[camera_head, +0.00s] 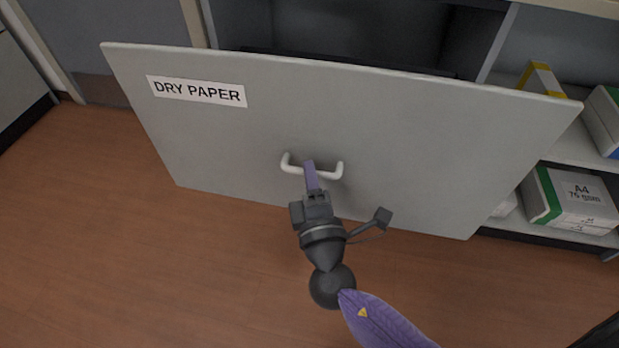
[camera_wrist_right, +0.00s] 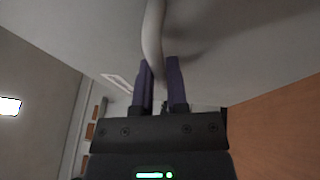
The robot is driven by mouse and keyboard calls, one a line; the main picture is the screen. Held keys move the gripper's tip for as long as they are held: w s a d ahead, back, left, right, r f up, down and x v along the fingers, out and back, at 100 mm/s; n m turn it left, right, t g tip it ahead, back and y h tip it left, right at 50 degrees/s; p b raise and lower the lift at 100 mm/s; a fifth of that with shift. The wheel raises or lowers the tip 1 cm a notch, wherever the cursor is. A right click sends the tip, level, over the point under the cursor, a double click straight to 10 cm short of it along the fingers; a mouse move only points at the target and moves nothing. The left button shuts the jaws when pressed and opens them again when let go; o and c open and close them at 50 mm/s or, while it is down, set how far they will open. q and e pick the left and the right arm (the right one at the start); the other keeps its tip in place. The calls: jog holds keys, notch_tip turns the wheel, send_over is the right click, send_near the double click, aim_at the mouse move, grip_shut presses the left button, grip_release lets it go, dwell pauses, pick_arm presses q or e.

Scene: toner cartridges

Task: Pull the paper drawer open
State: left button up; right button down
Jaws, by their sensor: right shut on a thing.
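The paper drawer has a wide grey front (camera_head: 400,150) with a "DRY PAPER" label (camera_head: 196,91) at its upper left. Its top edge stands out from the cabinet, with a dark gap behind it. A white bar handle (camera_head: 328,173) sits near the middle of the front. My right gripper (camera_head: 311,176) is shut on the handle, its purple fingers at the bar. In the right wrist view the handle (camera_wrist_right: 153,35) runs down between the two finger tips (camera_wrist_right: 159,72). My left gripper is not in view.
An open shelf at the right holds paper boxes, one marked A4 (camera_head: 580,197), and a yellow-edged box (camera_head: 541,80). The brown floor (camera_head: 130,250) in front of the drawer is clear. A grey door or panel (camera_head: 110,35) stands at the back left.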

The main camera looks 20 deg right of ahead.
jog(key=c, duration=0.8)
grip_release()
jog(key=shift+o, duration=0.7)
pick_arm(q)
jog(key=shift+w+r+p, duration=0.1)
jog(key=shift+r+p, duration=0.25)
pick_arm(e)
jog(key=v, duration=1)
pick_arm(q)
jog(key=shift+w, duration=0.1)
